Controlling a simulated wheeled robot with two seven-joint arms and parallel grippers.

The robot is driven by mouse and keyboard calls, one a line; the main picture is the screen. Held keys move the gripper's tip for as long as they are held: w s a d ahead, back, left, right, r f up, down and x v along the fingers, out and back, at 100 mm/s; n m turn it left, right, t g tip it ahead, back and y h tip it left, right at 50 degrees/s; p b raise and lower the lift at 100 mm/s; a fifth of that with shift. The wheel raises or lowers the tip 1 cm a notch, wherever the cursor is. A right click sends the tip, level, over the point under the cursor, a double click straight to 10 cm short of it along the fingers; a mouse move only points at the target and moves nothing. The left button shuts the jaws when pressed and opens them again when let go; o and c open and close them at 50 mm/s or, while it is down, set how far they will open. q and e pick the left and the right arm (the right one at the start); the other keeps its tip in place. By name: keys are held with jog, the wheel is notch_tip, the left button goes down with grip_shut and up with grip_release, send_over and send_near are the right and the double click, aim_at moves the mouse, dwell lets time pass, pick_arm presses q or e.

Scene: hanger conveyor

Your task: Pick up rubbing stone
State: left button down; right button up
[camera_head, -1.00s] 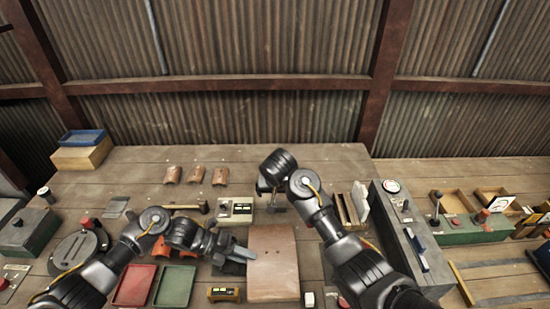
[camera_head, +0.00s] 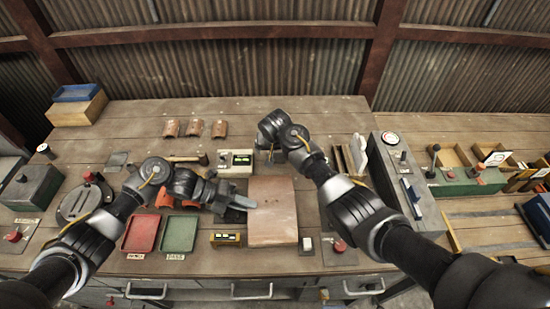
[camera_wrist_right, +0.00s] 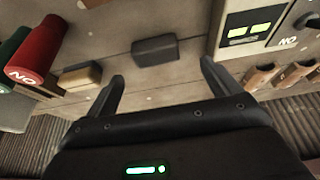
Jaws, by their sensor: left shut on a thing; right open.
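A dark grey block (camera_wrist_right: 155,50), which looks like the rubbing stone, lies on the wooden bench in the right wrist view. It sits beyond and between the two fingers of my right gripper (camera_wrist_right: 162,76), which is open with nothing between its fingertips. In the head view my right gripper (camera_head: 273,153) points down over the bench, right of the meter box; the block is not clear there. My left gripper (camera_head: 222,196) is low over the bench and shut on a grey bar (camera_head: 241,201), which reaches the left edge of a brown panel (camera_head: 272,222).
The meter box (camera_head: 236,162) stands left of my right gripper. A tan and grey block (camera_wrist_right: 82,77) lies near its left finger in the wrist view. Red (camera_head: 140,235) and green (camera_head: 180,235) trays are at the front. Upright boards (camera_head: 350,155) stand to the right.

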aim_at(275, 156)
jog(key=shift+x, duration=2.6)
jog(key=shift+s+d, duration=0.15)
jog(key=c, duration=1.3)
jog(key=shift+o, duration=0.2)
notch_tip(275, 156, up, 10)
jog(key=o, duration=0.5)
jog(key=shift+c, duration=1)
